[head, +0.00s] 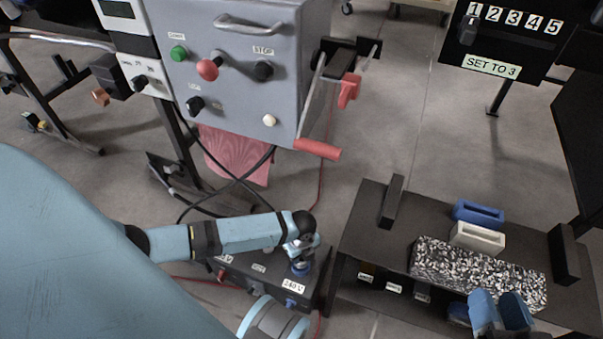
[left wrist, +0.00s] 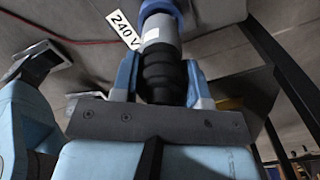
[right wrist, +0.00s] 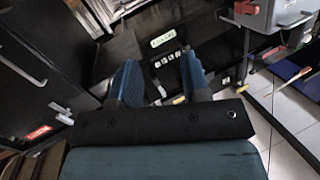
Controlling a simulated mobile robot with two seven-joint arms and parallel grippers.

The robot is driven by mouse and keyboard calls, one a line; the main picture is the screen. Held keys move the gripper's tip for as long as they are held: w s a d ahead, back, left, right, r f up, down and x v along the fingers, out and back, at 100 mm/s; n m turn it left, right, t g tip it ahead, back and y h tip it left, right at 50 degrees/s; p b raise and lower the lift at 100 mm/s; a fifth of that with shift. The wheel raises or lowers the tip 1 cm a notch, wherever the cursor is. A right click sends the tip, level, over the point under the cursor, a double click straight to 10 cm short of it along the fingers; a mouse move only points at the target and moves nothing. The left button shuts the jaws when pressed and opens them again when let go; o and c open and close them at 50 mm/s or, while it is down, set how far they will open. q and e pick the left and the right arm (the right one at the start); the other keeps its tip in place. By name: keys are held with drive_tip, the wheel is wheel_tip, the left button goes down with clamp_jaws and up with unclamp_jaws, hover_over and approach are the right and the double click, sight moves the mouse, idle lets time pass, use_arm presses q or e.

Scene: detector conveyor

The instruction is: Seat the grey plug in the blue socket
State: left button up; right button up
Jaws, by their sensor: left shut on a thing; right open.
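The grey plug (left wrist: 158,32), with a black ribbed lower body, stands between the fingers of my left gripper (left wrist: 163,85) in the left wrist view. Its far end meets the blue socket (left wrist: 161,6), beside a "240 V" label; I cannot tell how deep it sits. My right gripper (head: 502,312) is open and empty at the lower right, over the bench's front. Its spread fingers also show in the right wrist view (right wrist: 160,80).
The socket box (head: 262,284) is low on the floor with cables around it. The grey control cabinet (head: 235,90) stands behind. The dark bench (head: 365,225) at right holds a speckled block (head: 475,272), a white bin (head: 478,238) and a blue bin (head: 478,212).

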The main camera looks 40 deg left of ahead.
sight(301, 259)
use_arm(q)
wheel_tip(301, 259, down, 4)
drive_tip(key=shift+r+b, duration=0.1)
drive_tip(key=shift+b, duration=0.9)
drive_tip(key=shift+f, duration=0.25)
drive_tip(key=shift+r, duration=0.1)
use_arm(e)
drive_tip(key=shift+w+d+f+n, duration=0.2)
drive_tip(key=shift+w+f+n, duration=0.2)
drive_tip(key=shift+n, duration=0.1)
use_arm(q)
drive_tip(key=o, duration=1)
